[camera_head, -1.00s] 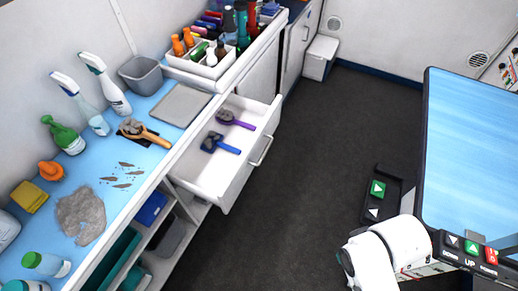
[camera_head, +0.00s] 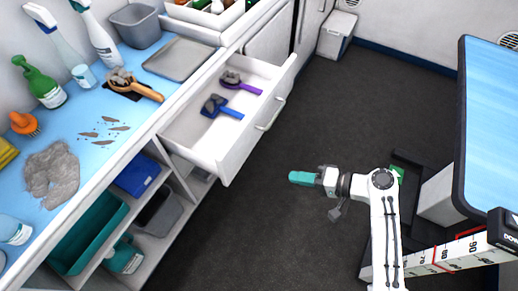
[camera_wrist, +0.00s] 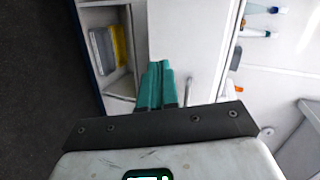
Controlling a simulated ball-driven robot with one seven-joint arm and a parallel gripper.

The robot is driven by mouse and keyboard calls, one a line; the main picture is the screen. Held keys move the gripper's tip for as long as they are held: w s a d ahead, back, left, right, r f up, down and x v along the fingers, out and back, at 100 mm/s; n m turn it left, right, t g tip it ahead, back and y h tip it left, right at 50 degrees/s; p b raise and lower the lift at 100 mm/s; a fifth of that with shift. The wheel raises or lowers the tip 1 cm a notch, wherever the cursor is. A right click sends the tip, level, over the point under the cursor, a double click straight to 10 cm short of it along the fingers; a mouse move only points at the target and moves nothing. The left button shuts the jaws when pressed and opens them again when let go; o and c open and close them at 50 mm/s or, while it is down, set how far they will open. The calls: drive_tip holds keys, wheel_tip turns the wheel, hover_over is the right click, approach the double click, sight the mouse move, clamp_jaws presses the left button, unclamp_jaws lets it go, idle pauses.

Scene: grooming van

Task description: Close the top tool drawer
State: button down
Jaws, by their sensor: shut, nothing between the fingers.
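The top tool drawer (camera_head: 246,135) is pulled out from the white counter in the head view, with a bar handle (camera_head: 270,114) on its front. A blue-handled brush (camera_head: 222,107) and a purple-handled brush (camera_head: 238,83), both with grey hair on them, lie inside. My gripper (camera_head: 294,177) has teal fingers, shut and empty. It is out over the dark floor, to the right of the drawer front and apart from it. In the wrist view the teal fingers (camera_wrist: 157,84) lie side by side before a white panel.
The counter (camera_head: 108,158) holds spray bottles, a grey tray (camera_head: 178,59), a brush and clumps of hair. Open shelves with a teal bin (camera_head: 88,236) are below. A blue-topped table (camera_head: 490,130) stands at the right. Dark floor between is clear.

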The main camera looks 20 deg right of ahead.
drive_tip(key=w+d+m+t+y+b, duration=0.1)
drive_tip(key=w+d+m+t+b, duration=0.15)
drive_tip(key=w, duration=0.25)
drive_tip(key=t, duration=0.2)
approach(250, 134)
drive_tip(key=shift+m+g+y, duration=0.25)
drive_tip(key=shift+y, duration=0.05)
drive_tip(key=x, duration=0.6)
drive_tip(key=shift+w+a+r, duration=0.15)
drive_tip(key=shift+w+a, duration=0.05)
drive_tip(key=shift+w, duration=0.15)
drive_tip(key=b+x, duration=1.3)
drive_tip(key=x, duration=1)
drive_tip(key=shift+w+a+f+b, duration=0.25)
drive_tip(key=shift+w+a+b, duration=0.05)
drive_tip(key=shift+w+a, duration=0.15)
drive_tip(key=shift+a, duration=0.05)
drive_tip(key=shift+w+r, duration=0.15)
drive_tip(key=shift+r, duration=0.2)
drive_tip(key=shift+a+r, duration=0.1)
